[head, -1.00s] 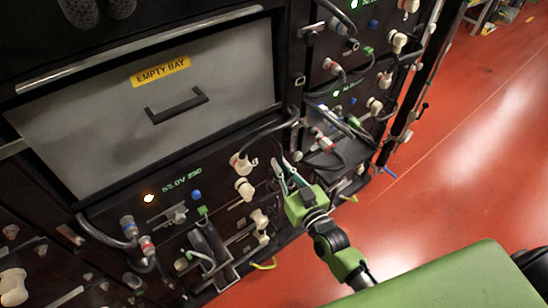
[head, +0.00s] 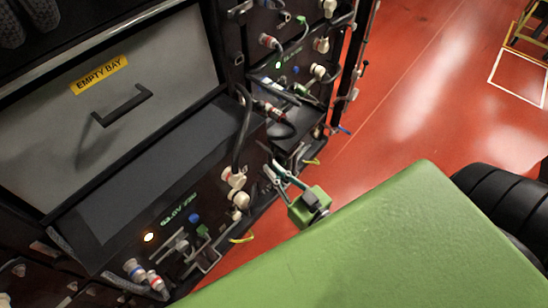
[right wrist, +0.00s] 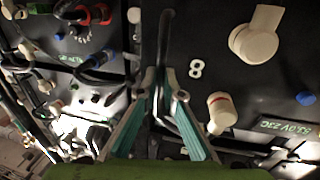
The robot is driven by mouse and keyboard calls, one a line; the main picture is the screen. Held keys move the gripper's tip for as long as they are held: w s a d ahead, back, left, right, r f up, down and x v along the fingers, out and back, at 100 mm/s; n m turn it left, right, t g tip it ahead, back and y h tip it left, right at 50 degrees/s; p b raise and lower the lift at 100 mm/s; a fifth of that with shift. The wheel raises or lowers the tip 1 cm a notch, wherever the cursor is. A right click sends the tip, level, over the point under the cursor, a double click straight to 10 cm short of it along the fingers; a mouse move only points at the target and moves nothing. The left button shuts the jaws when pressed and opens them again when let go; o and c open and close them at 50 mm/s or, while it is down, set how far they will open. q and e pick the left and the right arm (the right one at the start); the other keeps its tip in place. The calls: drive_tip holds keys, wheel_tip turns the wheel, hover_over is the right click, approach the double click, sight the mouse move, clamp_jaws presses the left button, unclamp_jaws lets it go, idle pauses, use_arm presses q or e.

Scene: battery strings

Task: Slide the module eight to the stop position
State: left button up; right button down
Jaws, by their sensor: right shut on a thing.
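Module eight (head: 160,178) is a dark box slid partly out of the rack, below the empty bay. Its front carries a green readout, an orange light, a blue knob and cream connectors. My right gripper (head: 268,171) is at the right end of that front. In the right wrist view my right gripper (right wrist: 162,88) has its teal fingers closed on a dark handle (right wrist: 167,35) beside the 8. The fingertips' exact contact is hard to see. My left gripper is not in view.
The empty bay cover (head: 105,100) with its handle is behind and above the module. Cables and red connectors (head: 275,113) crowd the neighbouring modules on the right. Thick cables hang along module eight's front. The red floor (head: 420,90) is open to the right.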

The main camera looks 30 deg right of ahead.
drive_tip(key=c, duration=2.4)
unclamp_jaws()
drive_tip(key=shift+w+d+r, duration=0.15)
drive_tip(key=shift+d, duration=0.05)
drive_tip(key=shift+o, duration=1.1)
drive_tip(key=shift+d, duration=0.1)
drive_tip(key=s+d, duration=0.1)
drive_tip(key=s, duration=1.1)
drive_tip(key=shift+d, duration=0.4)
